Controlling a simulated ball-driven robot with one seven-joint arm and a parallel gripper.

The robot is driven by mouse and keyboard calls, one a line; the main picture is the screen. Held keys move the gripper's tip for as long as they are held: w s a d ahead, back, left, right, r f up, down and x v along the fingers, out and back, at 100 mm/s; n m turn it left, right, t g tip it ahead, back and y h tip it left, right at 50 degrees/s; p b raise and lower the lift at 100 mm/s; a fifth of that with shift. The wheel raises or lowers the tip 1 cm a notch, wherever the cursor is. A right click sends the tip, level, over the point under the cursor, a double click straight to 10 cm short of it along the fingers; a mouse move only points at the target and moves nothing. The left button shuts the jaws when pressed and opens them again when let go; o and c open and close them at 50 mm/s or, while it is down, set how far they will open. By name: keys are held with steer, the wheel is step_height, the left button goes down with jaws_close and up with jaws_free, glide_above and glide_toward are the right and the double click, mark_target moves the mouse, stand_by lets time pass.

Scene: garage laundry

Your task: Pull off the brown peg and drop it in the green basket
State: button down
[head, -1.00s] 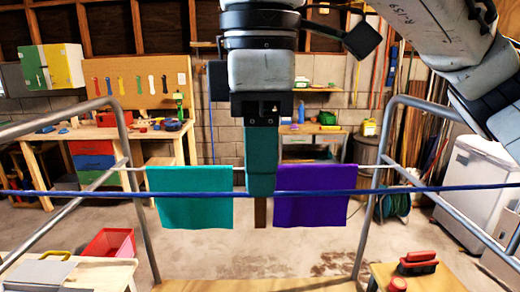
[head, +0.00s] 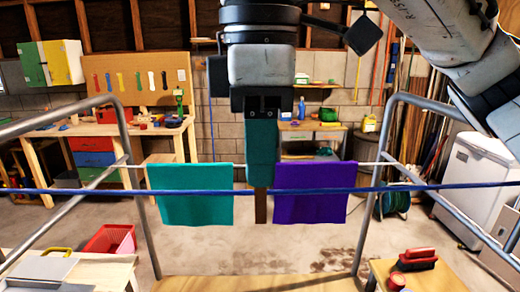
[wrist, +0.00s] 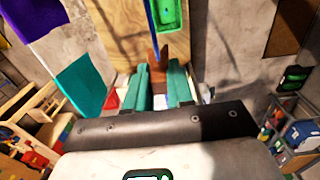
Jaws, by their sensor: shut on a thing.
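My gripper (head: 261,180) points down between two hanging cloths, with its teal fingers close together on the brown peg (head: 261,208). The peg's lower part sticks out below the fingertips at the blue line (head: 400,189). I cannot tell whether the peg still grips the line. In the wrist view the brown peg (wrist: 161,58) shows just beyond and between the fingertips (wrist: 160,72). A green tray-like container (wrist: 168,15), likely the green basket, is at the top of the wrist view. I do not make it out in the head view.
A teal cloth (head: 190,195) hangs left of the peg and a purple cloth (head: 311,193) right of it. Grey metal frames (head: 133,180) stand at both sides.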

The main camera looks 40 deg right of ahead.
steer(key=shift+r+p, duration=1.15)
steer(key=shift+r, duration=1.7)
